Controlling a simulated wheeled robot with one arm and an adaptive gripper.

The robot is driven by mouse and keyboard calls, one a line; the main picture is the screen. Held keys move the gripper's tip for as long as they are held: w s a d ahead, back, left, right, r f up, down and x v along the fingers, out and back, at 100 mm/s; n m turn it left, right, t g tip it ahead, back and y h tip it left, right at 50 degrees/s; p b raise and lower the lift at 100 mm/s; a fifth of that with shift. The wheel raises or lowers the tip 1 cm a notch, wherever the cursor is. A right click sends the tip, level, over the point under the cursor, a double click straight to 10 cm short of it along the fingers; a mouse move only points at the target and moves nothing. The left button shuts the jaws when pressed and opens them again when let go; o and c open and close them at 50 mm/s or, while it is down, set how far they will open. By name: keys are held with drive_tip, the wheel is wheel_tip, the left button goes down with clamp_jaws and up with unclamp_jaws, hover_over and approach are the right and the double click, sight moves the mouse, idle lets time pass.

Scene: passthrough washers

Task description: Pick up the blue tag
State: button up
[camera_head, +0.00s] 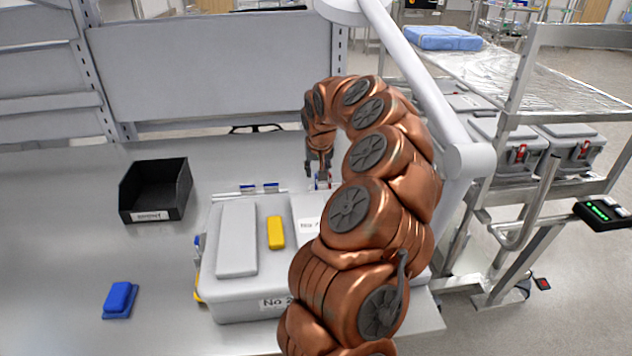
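The blue tag (119,298) is a small blue block lying on the grey table at the front left, apart from everything else. My gripper (318,174) points down near the back edge of a grey lidded box (236,300), well to the right of and behind the blue tag. It is small in the picture and partly merged with a small red and blue detail below it, so its opening and any contact there are unclear. A yellow tag (275,232) lies on the box lid.
A black open bin (156,190) stands behind the blue tag. My copper arm hides the box's right part. The table around the blue tag is clear. A metal cart (590,185) with grey boxes stands to the right.

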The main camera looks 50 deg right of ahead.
sight(316, 175)
drive_tip(key=shift+p+x, duration=1.15)
drive_tip(key=shift+x, duration=1.15)
clamp_jaws()
